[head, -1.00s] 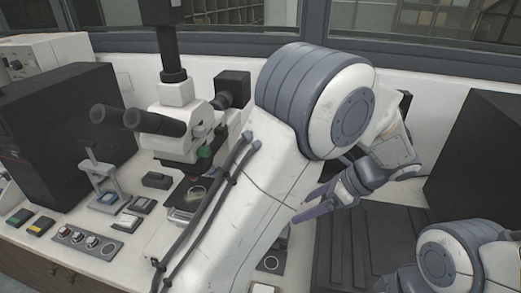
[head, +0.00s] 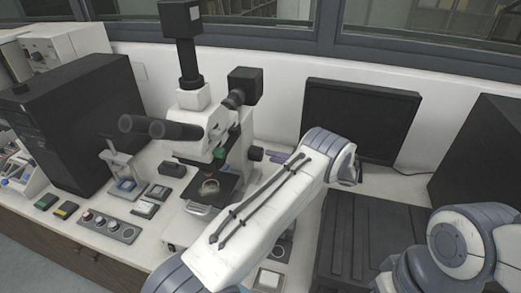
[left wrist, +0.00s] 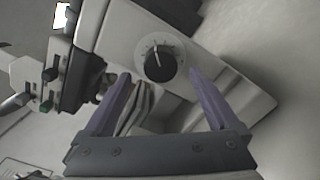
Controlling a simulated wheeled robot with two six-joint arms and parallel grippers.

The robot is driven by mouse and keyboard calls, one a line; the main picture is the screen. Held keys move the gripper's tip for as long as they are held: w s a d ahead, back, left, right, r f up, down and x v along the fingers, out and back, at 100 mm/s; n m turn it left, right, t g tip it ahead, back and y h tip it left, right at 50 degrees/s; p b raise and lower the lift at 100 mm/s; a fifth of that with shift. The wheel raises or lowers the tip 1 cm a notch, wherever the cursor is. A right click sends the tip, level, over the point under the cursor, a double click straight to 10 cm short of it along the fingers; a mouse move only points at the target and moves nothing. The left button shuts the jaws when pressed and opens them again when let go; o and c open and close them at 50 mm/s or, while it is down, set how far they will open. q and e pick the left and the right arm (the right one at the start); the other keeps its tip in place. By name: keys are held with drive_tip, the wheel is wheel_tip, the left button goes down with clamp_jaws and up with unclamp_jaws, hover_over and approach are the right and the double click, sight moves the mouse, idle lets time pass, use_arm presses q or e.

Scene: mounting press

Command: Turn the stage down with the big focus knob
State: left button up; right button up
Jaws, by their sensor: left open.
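The microscope (head: 205,125) stands at the middle of the bench, with its black stage (head: 228,184) carrying a round light sample. In the left wrist view, a round black knob (left wrist: 160,64) with white marks sits on the microscope's white side. I cannot tell whether it is the big focus knob. My left gripper (left wrist: 158,76) is open, its purple fingers apart on either side of the knob's line; no contact shows. In the head view, its purple fingers (head: 275,155) show right of the microscope, mostly hidden behind my left arm. My right gripper is out of view.
A dark monitor (head: 358,118) stands behind at the right, and a black box (head: 75,115) at the left. Small switches and a knob panel (head: 108,226) lie at the front left. A dark ribbed surface (head: 345,235) lies right of my left arm.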

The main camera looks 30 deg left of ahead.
sight(262, 155)
use_arm(q)
drive_tip(key=p+x, duration=0.1)
drive_tip(key=x, duration=0.3)
drive_tip(key=shift+s+a+r+p, duration=0.1)
drive_tip(key=shift+a+p, duration=0.05)
drive_tip(key=shift+p, duration=0.2)
drive_tip(key=shift+s+a, duration=0.1)
drive_tip(key=shift+a, duration=0.5)
drive_tip(key=c, duration=1.4)
